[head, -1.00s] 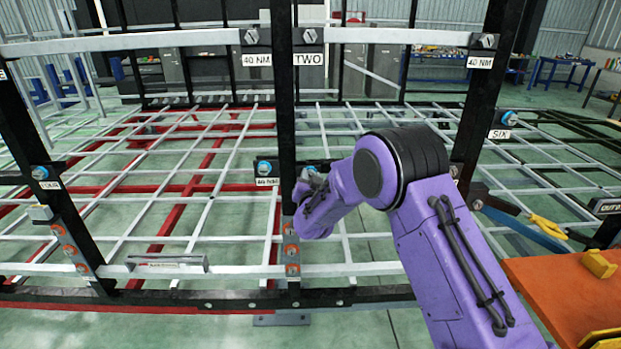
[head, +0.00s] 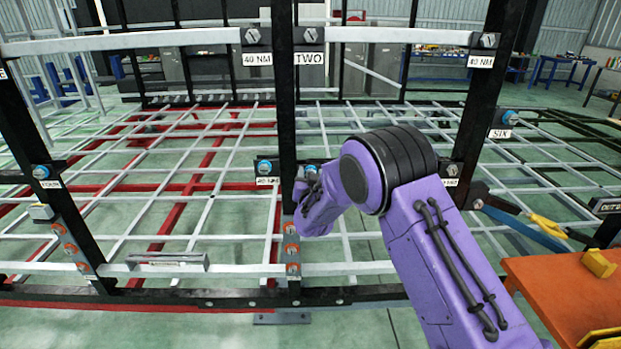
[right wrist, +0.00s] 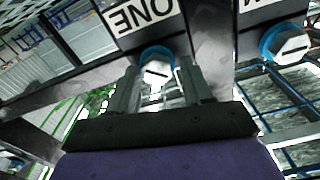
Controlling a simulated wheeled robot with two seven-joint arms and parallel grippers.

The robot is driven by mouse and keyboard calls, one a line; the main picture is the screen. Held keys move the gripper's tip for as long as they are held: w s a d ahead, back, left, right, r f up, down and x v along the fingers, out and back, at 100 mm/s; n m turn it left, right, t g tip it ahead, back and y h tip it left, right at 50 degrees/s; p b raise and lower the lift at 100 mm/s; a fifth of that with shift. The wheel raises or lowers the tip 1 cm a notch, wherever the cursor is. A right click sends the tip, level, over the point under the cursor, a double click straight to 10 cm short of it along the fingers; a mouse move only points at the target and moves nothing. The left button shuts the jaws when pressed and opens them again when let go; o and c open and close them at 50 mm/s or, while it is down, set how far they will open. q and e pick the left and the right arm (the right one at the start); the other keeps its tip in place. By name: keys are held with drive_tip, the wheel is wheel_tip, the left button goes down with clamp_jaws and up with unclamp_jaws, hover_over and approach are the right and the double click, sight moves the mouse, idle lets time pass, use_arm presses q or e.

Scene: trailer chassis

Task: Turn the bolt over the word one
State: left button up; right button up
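The bolt over the word one (right wrist: 157,71) has a pale slotted head with a blue ring, and sits by the upside-down ONE label (right wrist: 145,14) at the top of the right wrist view. My right gripper (right wrist: 160,82) has its two fingers apart, one on each side of the bolt head; I cannot tell whether they touch it. In the head view my right gripper (head: 301,192) is at the middle black post, just below a blue-ringed bolt (head: 311,171); my purple arm hides the label under it. My left gripper is not in view.
A second blue-ringed bolt (right wrist: 285,42) is at the right in the right wrist view. Another bolt (head: 265,167) with a 40 NM label is left of the middle post (head: 285,120). Grey rails cross above and below. An orange table (head: 560,290) stands at the right.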

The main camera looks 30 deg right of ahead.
drive_tip(key=b+v, duration=0.3)
drive_tip(key=v, duration=0.7)
drive_tip(key=shift+f, duration=0.2)
drive_tip(key=shift+s+a, duration=0.1)
drive_tip(key=shift+a, duration=0.05)
